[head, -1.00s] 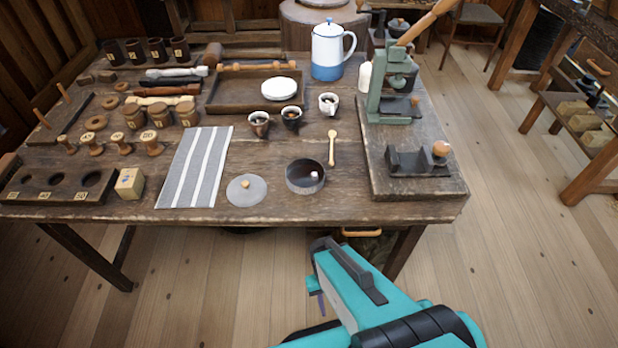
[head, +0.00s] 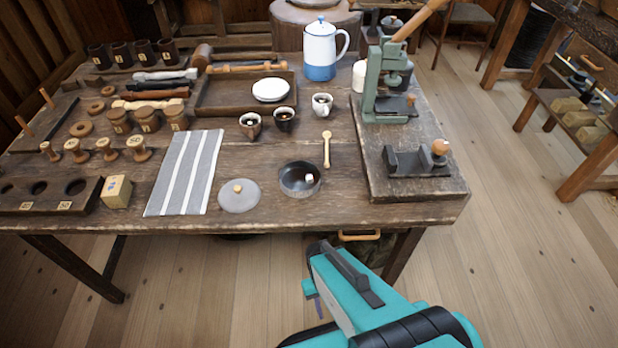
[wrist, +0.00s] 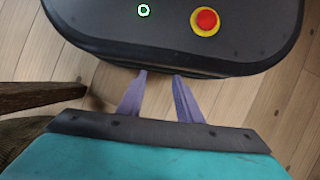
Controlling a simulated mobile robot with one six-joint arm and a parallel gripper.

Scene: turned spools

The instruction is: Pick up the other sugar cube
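A small white sugar cube (head: 309,178) lies in the dark round bowl (head: 287,189) near the table's front edge, towards the bowl's right side. The bowl is open; a grey round lid (head: 239,205) with a wooden knob lies on the table to its left. My gripper (wrist: 159,75) is open, its two purple fingers apart with nothing between them, in the wrist view. In the head view it is below and in front of the table edge, well apart from the bowl, with its fingers mostly hidden.
Three small cups (head: 284,119) stand behind the bowl, their contents too small to tell. A striped cloth (head: 185,175) lies left of the lid. A green press (head: 388,85) stands on a thick board (head: 430,188) at right.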

